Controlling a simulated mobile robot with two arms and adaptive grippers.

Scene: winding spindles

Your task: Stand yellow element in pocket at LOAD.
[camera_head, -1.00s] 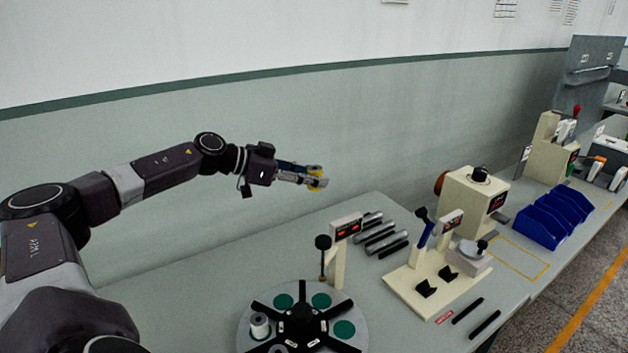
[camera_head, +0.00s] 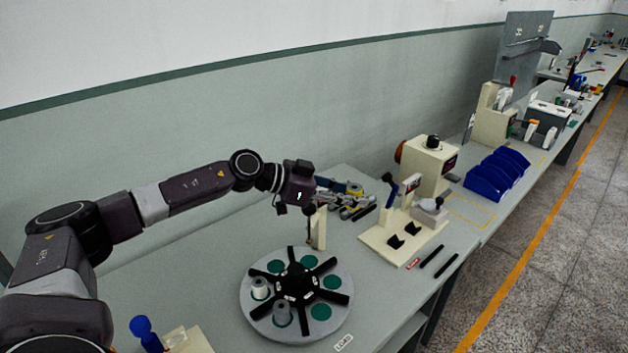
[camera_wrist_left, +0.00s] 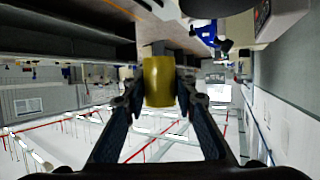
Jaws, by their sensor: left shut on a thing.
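My left gripper (camera_head: 345,193) is shut on the yellow element (camera_head: 355,189). In the left wrist view the yellow element (camera_wrist_left: 159,82) is a cylinder between the two fingertips. In the head view it is held above the back of the bench, seen in front of the grey rods. The round turntable (camera_head: 258,325) with black spokes stands nearer, below and left of the gripper. The LOAD label (camera_head: 343,343) is at its front right edge. The green pocket (camera_head: 320,311) closest to that label looks empty. My right gripper is not in view.
A white spool (camera_head: 260,287) and a grey spool (camera_head: 281,312) stand on the turntable. A cream post (camera_head: 318,228) rises behind it, close below my gripper. A cream fixture (camera_head: 376,236) and blue bins (camera_head: 490,180) are to the right. A blue-knobbed thing (camera_head: 142,328) is front left.

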